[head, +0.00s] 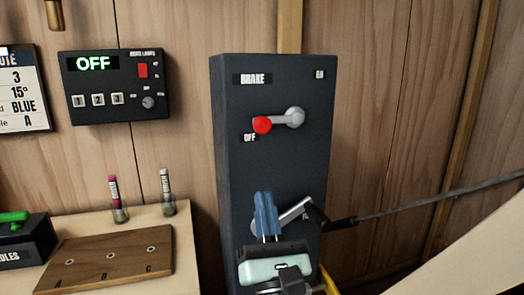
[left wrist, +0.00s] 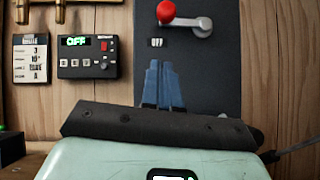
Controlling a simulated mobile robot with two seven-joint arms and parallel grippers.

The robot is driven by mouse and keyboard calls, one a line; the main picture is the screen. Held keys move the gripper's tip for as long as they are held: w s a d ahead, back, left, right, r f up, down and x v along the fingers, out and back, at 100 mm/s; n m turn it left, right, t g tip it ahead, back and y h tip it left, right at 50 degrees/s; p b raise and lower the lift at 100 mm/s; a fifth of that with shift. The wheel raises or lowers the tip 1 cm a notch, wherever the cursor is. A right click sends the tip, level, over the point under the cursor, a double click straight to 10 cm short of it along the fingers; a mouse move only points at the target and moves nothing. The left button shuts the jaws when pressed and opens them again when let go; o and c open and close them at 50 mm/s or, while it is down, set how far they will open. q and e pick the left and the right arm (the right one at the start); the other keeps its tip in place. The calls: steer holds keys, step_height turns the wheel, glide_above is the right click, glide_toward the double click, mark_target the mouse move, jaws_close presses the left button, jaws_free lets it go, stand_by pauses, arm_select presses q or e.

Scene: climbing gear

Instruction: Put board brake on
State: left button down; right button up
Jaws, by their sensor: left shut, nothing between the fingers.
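The brake lever (head: 280,120) is a grey arm with a red knob, on the front of a dark upright post (head: 232,185). Its knob points left, just above the OFF label (head: 249,137). The ON label (head: 319,74) is at the post's top right, and the BRAKE label (head: 252,79) at its top left. The lever also shows at the top of the left wrist view (left wrist: 185,20). My left gripper (head: 264,200) is in front of the post below the lever, blue fingers shut and empty, pointing up, apart from the knob. My right gripper is not in view.
A metal crank (head: 290,213) with a dark rod (head: 430,203) running right is close beside my left gripper. A control box (head: 112,86) reading OFF hangs on the wall. A pale slanted surface fills the lower right.

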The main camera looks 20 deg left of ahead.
arm_select(q)
steer(key=w+a+r+p, duration=0.1)
steer(key=w+r+p, duration=0.1)
steer(key=w+r, duration=0.2)
steer(key=shift+w+a+r, duration=0.35)
steer(key=shift+a+r, duration=0.05)
steer(key=shift+r, duration=1.35)
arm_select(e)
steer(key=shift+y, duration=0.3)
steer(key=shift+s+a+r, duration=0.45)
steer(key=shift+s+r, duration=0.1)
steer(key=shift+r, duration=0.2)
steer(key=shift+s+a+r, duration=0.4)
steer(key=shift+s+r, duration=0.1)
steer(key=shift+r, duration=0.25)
arm_select(q)
steer(key=shift+r+m+h, duration=0.1)
steer(key=shift+m+h, duration=0.2)
